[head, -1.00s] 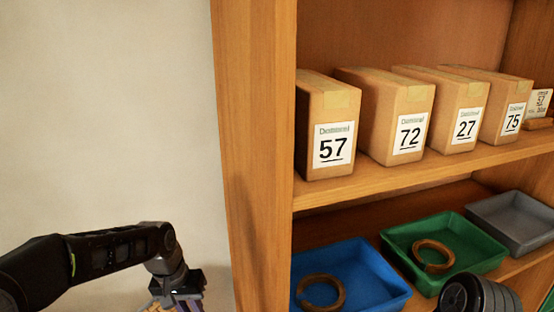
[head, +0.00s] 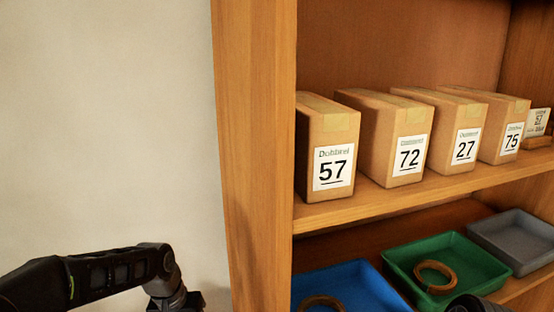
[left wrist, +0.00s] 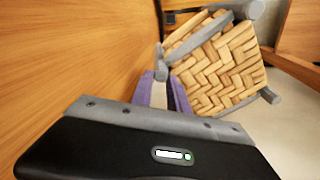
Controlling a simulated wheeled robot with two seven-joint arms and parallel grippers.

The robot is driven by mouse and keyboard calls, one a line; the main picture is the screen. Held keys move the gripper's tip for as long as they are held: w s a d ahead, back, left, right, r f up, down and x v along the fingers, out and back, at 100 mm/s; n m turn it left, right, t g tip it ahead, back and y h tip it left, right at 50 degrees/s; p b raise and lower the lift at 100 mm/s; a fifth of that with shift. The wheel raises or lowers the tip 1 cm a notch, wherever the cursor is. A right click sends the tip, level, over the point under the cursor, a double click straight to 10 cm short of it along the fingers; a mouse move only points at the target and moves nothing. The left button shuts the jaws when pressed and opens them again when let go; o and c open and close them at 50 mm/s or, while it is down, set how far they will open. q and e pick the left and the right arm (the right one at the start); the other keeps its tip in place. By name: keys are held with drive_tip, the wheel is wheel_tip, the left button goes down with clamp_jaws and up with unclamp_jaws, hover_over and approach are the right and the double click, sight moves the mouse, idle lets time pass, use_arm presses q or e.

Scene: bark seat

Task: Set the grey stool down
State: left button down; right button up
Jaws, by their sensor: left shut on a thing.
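The grey stool (left wrist: 222,68) shows in the left wrist view, with a woven tan seat and grey rails and legs. It looks tilted in that view. My left gripper (left wrist: 168,88), with purple fingers, is shut on a grey part of the stool. Whether the stool's legs touch the floor cannot be told. In the head view my left arm (head: 105,278) comes in at the lower left, and its gripper and the stool are below the frame. A small dark part of my right arm (head: 470,304) shows at the bottom edge; its gripper is out of view.
A wooden shelf unit (head: 252,150) stands close to the stool. It holds several numbered cardboard boxes (head: 325,130), a blue tray (head: 372,285), a green tray (head: 490,268) and a grey tray (head: 520,225). Rings lie in the blue and green trays. Pale floor (left wrist: 300,125) shows right of the stool.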

idle(0.4)
use_arm(q)
drive_tip(key=s+f, duration=0.1)
drive_tip(key=f, duration=0.3)
drive_tip(key=s+f, duration=0.1)
drive_tip(key=f, duration=0.4)
drive_tip(key=s+f, duration=0.1)
drive_tip(key=f, duration=0.4)
drive_tip(key=shift+s, duration=0.3)
drive_tip(key=shift+s+f, duration=0.15)
drive_tip(key=shift+f, duration=0.25)
